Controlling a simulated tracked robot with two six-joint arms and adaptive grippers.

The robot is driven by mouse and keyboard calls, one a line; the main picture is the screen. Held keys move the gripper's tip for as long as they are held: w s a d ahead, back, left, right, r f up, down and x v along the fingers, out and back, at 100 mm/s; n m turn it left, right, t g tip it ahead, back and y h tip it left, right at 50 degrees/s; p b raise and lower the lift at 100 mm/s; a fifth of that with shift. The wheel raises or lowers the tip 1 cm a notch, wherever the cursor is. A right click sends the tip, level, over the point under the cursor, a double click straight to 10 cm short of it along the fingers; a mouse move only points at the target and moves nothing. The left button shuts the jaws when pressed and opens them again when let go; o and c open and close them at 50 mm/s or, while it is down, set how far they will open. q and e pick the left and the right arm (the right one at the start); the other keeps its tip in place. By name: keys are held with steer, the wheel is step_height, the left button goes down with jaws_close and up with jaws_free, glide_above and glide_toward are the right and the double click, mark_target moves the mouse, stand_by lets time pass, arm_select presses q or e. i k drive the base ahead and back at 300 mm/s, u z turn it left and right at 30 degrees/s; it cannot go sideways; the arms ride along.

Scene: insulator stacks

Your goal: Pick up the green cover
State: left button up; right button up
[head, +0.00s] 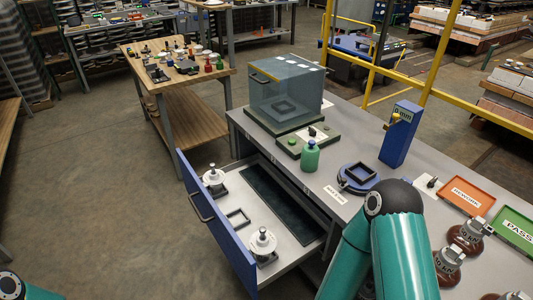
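A translucent green-grey box-shaped cover (290,95) stands upright on a dark green base at the back of the grey workbench (345,118). A yellow strip runs along its top edge, and a dark square frame shows through its front wall. I cannot tell for sure whether this is the green cover. A green bottle (310,157) with a blue cap stands in front of it. My teal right arm comes in from the bottom, with its joint over the bench. A bit of my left arm shows at the bottom left. Neither gripper is in view.
A blue-fronted drawer (217,220) is open, holding white-disc parts and a dark mat. A blue gauge post (400,135), a blue ring fixture (358,178), an orange REWORK tray (467,195), a green PASS tray (515,228) and brown insulators (449,265) stand on the bench.

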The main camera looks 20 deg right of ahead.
mark_target(311, 152)
steer(key=z, duration=0.8)
steer(key=i, duration=0.15)
steer(key=u, duration=2.2)
steer(key=k, duration=1.05)
steer(key=z, duration=0.85)
steer(key=i, duration=1.05)
steer(key=z, duration=0.15)
